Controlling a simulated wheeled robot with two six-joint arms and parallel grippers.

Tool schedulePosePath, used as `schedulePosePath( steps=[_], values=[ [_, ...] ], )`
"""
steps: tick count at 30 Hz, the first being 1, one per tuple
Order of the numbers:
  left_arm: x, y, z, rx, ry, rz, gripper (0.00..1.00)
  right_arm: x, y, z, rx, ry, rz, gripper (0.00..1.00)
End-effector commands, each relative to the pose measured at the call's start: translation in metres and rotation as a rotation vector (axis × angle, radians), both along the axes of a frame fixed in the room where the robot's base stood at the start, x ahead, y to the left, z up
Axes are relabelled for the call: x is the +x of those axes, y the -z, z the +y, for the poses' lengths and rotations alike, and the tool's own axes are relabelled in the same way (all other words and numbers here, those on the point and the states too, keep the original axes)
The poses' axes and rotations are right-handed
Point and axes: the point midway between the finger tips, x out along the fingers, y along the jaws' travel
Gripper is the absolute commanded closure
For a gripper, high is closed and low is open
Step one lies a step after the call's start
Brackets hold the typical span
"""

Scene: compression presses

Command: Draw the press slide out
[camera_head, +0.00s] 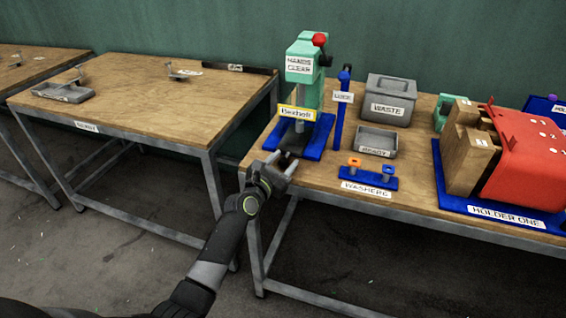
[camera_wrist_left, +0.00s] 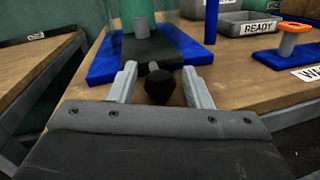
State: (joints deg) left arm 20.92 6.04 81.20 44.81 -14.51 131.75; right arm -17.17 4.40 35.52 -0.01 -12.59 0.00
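The green press (camera_head: 305,75) with a red knob stands on a blue base (camera_head: 313,148) at the table's left end. Its dark slide (camera_head: 291,143) lies low under the ram; the slide also shows in the left wrist view (camera_wrist_left: 150,47), with a round black knob (camera_wrist_left: 159,87) at its near end. My left gripper (camera_head: 283,162) is at the table's front edge, in front of the press. In the left wrist view its two fingers (camera_wrist_left: 160,88) stand apart on either side of the knob, with gaps visible. My right gripper is not in view.
A blue post (camera_head: 341,110) stands right of the press. A waste bin (camera_head: 390,98), a ready tray (camera_head: 376,139), a washer stand (camera_head: 368,179) and a red holder (camera_head: 522,160) are further right. A gap separates the left table (camera_head: 130,100).

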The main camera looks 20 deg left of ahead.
Motion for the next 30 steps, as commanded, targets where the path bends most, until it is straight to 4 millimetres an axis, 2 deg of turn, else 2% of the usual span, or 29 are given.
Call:
schedulePosePath(
  steps=[1,9,10,17,20,24,30],
  values=[
    [0.0,0.0,0.0,0.0,0.0,0.0,0.62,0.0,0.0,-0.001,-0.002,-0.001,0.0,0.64],
    [0.0,0.0,0.0,0.0,0.0,0.0,0.98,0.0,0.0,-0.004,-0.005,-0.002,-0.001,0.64],
    [0.0,0.0,0.0,0.0,0.0,0.0,1.0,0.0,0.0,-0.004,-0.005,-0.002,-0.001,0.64],
    [-0.005,-0.001,0.0,0.0,0.0,0.001,1.0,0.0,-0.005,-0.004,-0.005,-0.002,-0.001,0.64],
    [-0.019,-0.002,0.001,-0.001,-0.001,0.003,1.0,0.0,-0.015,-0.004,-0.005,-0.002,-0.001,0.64],
    [-0.048,-0.002,0.002,-0.004,-0.001,0.006,1.0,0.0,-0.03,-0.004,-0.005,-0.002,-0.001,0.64],
    [-0.086,0.0,0.003,-0.002,-0.001,0.005,1.0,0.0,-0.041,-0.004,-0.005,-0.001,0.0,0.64]
  ],
)
